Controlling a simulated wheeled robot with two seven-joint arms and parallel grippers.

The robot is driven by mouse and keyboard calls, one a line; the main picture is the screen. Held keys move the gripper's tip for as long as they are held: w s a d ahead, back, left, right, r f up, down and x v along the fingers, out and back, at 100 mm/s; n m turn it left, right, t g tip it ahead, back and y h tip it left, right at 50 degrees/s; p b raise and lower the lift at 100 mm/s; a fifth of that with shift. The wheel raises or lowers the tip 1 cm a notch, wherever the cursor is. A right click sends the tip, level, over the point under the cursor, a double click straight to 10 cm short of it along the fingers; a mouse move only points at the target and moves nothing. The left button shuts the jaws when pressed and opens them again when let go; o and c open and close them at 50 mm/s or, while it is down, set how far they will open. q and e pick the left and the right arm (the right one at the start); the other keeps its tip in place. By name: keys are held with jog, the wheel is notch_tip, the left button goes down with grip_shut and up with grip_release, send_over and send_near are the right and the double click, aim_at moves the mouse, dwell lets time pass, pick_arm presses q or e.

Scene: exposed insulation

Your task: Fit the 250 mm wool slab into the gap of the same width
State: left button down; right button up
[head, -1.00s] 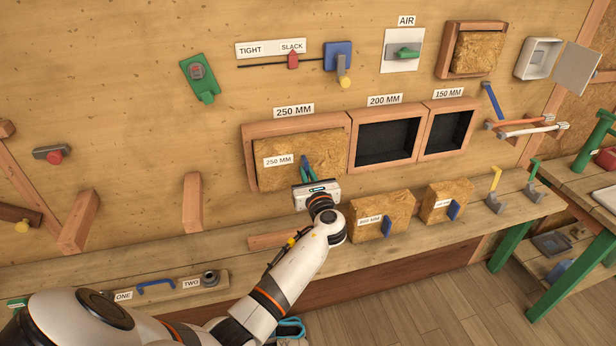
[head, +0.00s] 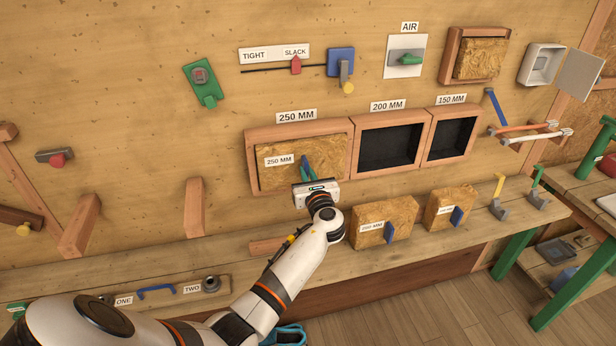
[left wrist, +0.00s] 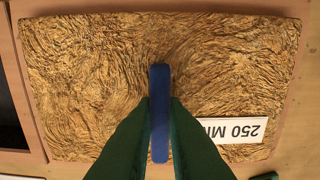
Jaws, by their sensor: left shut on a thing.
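The 250 mm wool slab (head: 330,152) is a tan fibrous block with a "250 MM" label and a blue handle (left wrist: 160,120). It stands at the wide wooden-framed gap (head: 250,160) under the "250 MM" sign, its face within the frame's outline. How deep it sits is unclear. My left gripper (head: 308,170) is in front of the slab, its green fingers shut on the blue handle. In the left wrist view, the slab (left wrist: 90,80) fills most of the picture, with its label upside down and wooden strips along its edges. My right gripper is not in view.
The 200 mm gap (head: 390,147) and 150 mm gap (head: 452,138) to the right are empty and dark. Two smaller slabs, one labelled 200 mm (head: 375,215) and another (head: 445,205), stand on the bench (head: 420,250) below. A wooden block (head: 195,207) juts out at left.

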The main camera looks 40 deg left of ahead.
pick_arm(q)
jog(key=shift+w+a, duration=0.45)
jog(key=shift+a, duration=0.1)
jog(key=c, duration=1.4)
grip_release()
jog(key=shift+s+d, duration=0.15)
jog(key=shift+d, duration=0.05)
jog(key=b+v, duration=0.2)
jog(key=v, duration=0.9)
jog(key=shift+s+d, duration=0.2)
